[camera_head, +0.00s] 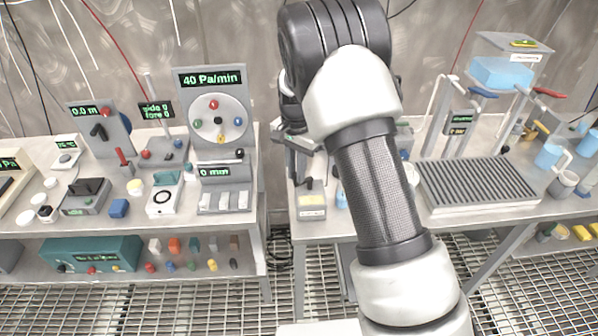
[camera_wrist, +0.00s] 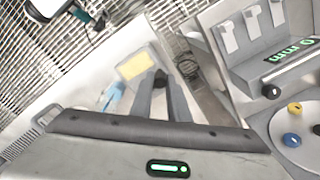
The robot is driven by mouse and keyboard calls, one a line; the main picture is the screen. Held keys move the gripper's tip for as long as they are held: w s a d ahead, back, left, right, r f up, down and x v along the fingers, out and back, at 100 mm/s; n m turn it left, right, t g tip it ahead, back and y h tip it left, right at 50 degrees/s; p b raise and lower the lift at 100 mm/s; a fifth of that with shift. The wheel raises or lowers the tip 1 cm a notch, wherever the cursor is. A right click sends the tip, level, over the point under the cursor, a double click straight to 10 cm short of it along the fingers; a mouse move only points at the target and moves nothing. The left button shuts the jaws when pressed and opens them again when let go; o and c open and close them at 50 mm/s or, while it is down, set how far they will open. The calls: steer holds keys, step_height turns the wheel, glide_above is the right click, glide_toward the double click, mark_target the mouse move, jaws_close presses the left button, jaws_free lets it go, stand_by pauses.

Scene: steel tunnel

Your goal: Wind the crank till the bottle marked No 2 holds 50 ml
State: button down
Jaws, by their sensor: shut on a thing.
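My gripper (camera_head: 297,142) is over the left end of the right bench, partly hidden behind my arm in the head view. In the wrist view its two grey fingers (camera_wrist: 160,76) are close together, shut on a small dark piece between them. I cannot tell whether this piece is the crank's handle. A pale box with a yellow face (camera_head: 312,206) stands at the bench's front edge and shows beyond the fingertips in the wrist view (camera_wrist: 133,66). A light blue thing (camera_wrist: 112,98) lies beside it. No bottle marking or level is readable; my arm hides part of the bench.
On the left bench stand a dial panel (camera_head: 212,115) reading 40 Pa/min and a 0 mm unit (camera_head: 224,190). To the right are a ribbed grey tray (camera_head: 480,184), a blue-water tank (camera_head: 503,72) and a blue cup (camera_head: 547,156). A gap separates the benches.

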steer(key=shift+w+a+r+m+p, duration=0.15)
steer(key=shift+w+m, duration=0.3)
steer(key=shift+m, duration=0.6)
steer(key=shift+w+f+m+p, duration=0.1)
steer(key=shift+w+m+p, duration=0.25)
steer(key=shift+m, duration=0.7)
steer(key=shift+w, duration=0.1)
steer(key=c, duration=1.7)
jaws_free()
step_height(320, 180, up, 18)
steer(key=shift+f, duration=0.25)
